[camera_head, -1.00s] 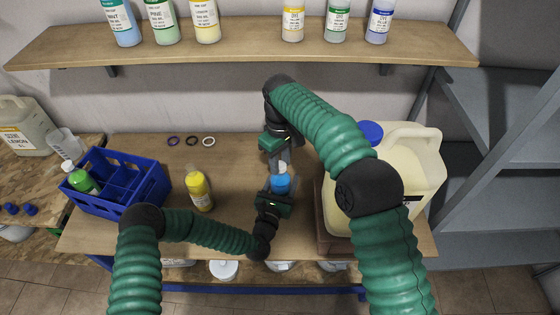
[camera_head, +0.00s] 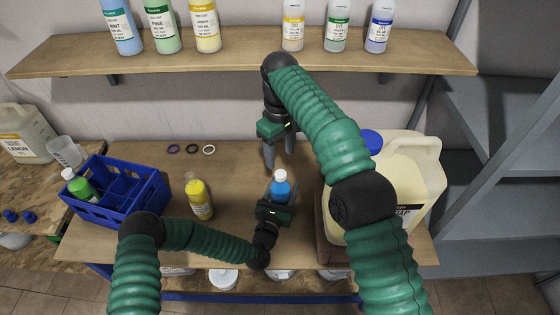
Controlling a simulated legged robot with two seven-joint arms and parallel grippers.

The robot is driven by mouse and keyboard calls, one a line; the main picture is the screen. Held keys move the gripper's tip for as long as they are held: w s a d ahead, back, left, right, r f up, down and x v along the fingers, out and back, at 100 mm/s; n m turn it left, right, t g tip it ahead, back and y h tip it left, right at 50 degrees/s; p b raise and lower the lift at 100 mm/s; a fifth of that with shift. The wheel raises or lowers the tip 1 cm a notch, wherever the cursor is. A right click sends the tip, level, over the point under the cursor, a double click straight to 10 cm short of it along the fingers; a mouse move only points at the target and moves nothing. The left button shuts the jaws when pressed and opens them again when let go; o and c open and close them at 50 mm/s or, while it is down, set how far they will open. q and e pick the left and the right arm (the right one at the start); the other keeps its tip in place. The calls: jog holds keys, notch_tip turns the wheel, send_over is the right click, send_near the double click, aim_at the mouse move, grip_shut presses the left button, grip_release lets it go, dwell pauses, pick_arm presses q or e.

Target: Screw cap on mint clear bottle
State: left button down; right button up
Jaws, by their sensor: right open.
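A small blue bottle (camera_head: 281,190) stands upright near the middle of the table. A white cap (camera_head: 280,175) sits on its top; how tight it is I cannot tell. My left gripper (camera_head: 280,196) reaches in from the front and is shut on the bottle's body, hiding its lower part. My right gripper (camera_head: 279,160) is open and empty, fingers pointing down, above and behind the bottle and apart from the cap.
A yellow bottle (camera_head: 200,200) stands left of my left gripper. A blue crate (camera_head: 118,212) holds a green bottle (camera_head: 82,188). Three rings (camera_head: 191,149) lie at the back. A large cream jug (camera_head: 412,165) stands close on the right. A shelf (camera_head: 240,48) with several bottles hangs above.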

jog(key=shift+r, duration=0.1)
pick_arm(q)
jog(key=shift+c, duration=1.8)
grip_release()
pick_arm(e)
notch_tip(320, 180, down, 2)
jog(key=shift+f+b, duration=0.2)
jog(key=shift+b, duration=1)
pick_arm(q)
jog(key=v, duration=1.6)
jog(key=shift+s+a, duration=0.3)
jog(key=shift+s, duration=0.05)
pick_arm(e)
jog(key=o, duration=0.6)
